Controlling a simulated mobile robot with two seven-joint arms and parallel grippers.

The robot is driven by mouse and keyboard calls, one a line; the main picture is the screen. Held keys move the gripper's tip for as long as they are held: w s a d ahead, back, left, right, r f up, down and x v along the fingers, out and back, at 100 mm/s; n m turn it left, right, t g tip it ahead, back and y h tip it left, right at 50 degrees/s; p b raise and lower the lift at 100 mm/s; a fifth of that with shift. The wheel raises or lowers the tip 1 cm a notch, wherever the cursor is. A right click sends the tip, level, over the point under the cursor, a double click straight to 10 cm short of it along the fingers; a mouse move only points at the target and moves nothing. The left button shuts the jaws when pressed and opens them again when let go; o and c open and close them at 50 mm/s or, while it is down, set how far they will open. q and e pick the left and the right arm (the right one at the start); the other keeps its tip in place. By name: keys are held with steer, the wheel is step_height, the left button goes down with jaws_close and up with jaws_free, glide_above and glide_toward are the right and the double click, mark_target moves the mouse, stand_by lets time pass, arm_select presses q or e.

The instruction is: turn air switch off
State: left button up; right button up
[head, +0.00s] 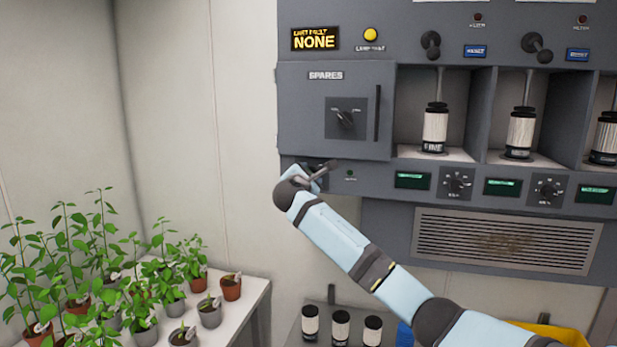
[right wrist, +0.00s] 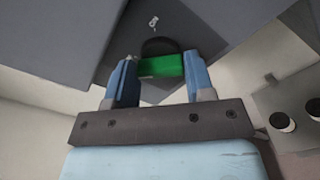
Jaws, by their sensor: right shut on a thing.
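My right gripper (head: 322,176) is at the lower left of the grey machine panel, just under the spares door. In the right wrist view its two blue fingers (right wrist: 160,75) stand either side of a bright green piece, which I take as the air switch (right wrist: 160,66). The gripper is shut on it. A dark round part (right wrist: 160,46) shows just behind the green piece, against the grey panel. In the head view the gripper and wrist largely hide the switch, so its setting cannot be read. My left gripper is in neither view.
The spares door (head: 300,110) with a rotary knob (head: 345,119) is above. To the right are green displays (head: 412,181), dials (head: 457,183) and bays with filter cartridges (head: 435,130). Below is a vent grille (head: 505,241). Potted plants (head: 231,287) fill a table at lower left.

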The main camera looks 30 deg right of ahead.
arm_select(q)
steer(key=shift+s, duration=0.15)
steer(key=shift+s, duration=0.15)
arm_select(e)
steer(key=o, duration=0.9)
arm_select(q)
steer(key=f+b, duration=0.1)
steer(key=b, duration=0.1)
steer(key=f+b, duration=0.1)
steer(key=b, duration=0.1)
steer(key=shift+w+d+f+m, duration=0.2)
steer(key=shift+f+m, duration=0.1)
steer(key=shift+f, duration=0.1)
arm_select(e)
steer(key=v, duration=1.3)
steer(key=shift+s+a, duration=0.25)
steer(key=shift+s, duration=0.05)
